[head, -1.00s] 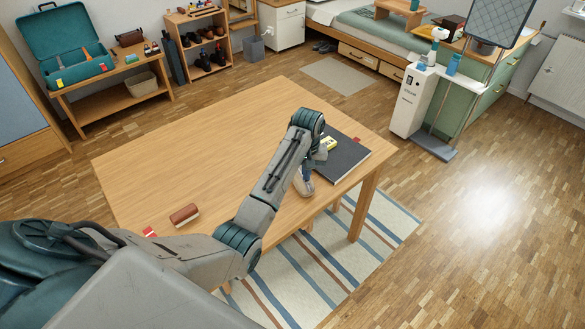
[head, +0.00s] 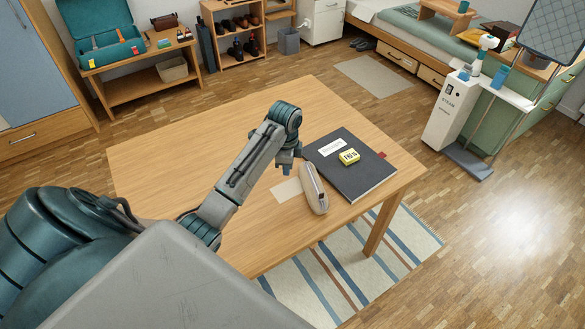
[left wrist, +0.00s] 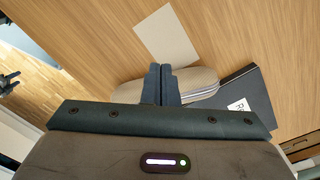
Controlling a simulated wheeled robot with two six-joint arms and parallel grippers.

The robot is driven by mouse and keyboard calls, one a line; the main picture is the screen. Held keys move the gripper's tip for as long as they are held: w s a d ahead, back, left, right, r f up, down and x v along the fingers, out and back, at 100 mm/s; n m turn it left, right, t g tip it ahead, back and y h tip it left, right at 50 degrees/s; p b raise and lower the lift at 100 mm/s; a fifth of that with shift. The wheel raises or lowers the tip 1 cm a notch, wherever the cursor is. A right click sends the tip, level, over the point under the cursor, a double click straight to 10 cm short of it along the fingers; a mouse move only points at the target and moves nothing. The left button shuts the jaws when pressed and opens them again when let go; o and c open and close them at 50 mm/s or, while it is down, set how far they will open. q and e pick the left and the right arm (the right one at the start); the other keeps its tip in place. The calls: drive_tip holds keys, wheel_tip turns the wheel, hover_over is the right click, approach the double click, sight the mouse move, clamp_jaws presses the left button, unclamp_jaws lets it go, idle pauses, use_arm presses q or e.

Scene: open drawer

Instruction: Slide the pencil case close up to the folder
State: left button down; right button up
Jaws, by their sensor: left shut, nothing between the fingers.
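The beige pencil case (head: 313,188) lies on the table just left of the dark folder (head: 368,178). Its far end is close to the folder's left edge; a narrow wedge of table shows towards its near end. I cannot tell if they touch. My left gripper (head: 287,171) is shut and empty, left of the case's far end. In the left wrist view the shut fingers (left wrist: 162,84) cover part of the pencil case (left wrist: 205,82), with the folder (left wrist: 245,92) to its right. Contact between fingers and case is unclear. My right gripper is not in view.
A pale card (head: 286,191) lies left of the pencil case. The table (head: 190,150) is clear at the back left. Its right edge is near the folder.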

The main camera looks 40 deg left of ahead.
sight(305, 186)
use_arm(q)
wheel_tip(305, 186, down, 8)
drive_tip(key=shift+r+p, duration=0.25)
drive_tip(key=shift+p, duration=0.5)
drive_tip(key=d, duration=0.1)
drive_tip(key=w+d+p, duration=0.1)
drive_tip(key=shift+w+d+f, duration=0.25)
drive_tip(key=shift+w+d, duration=0.05)
drive_tip(key=shift+d, duration=0.1)
drive_tip(key=shift+w+d+p, duration=0.25)
drive_tip(key=shift+d+p, duration=0.05)
drive_tip(key=shift+d, duration=0.1)
drive_tip(key=shift+f, duration=0.1)
drive_tip(key=shift+w+d+r+p, duration=0.2)
drive_tip(key=shift+w+d+p, duration=0.15)
drive_tip(key=shift+d+p, duration=0.25)
drive_tip(key=shift+w+d+f, duration=0.1)
drive_tip(key=shift+d+f, duration=0.05)
drive_tip(key=shift+d, duration=0.05)
